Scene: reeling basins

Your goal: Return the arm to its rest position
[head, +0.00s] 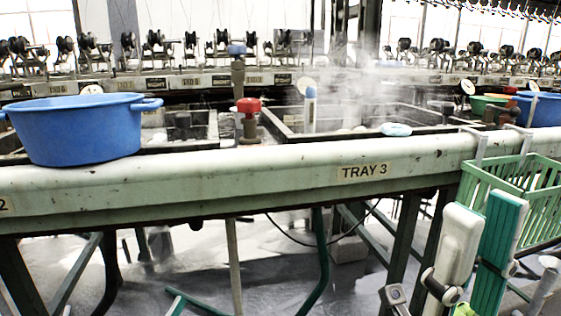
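Part of my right arm (455,247) shows at the lower right, in front of the bench and the green basket. My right gripper (461,309) is low at the bottom edge, mostly cut off and hidden, and I cannot tell whether it is open or holds anything. My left arm and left gripper are not in view.
A long pale bench rail (240,189) marked TRAY 3 runs across the view. A blue tub (80,130) sits on it at the left. A green basket (535,207) hangs at its right end. A red-handled valve (248,107) and steaming basins stand behind. The floor below looks wet.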

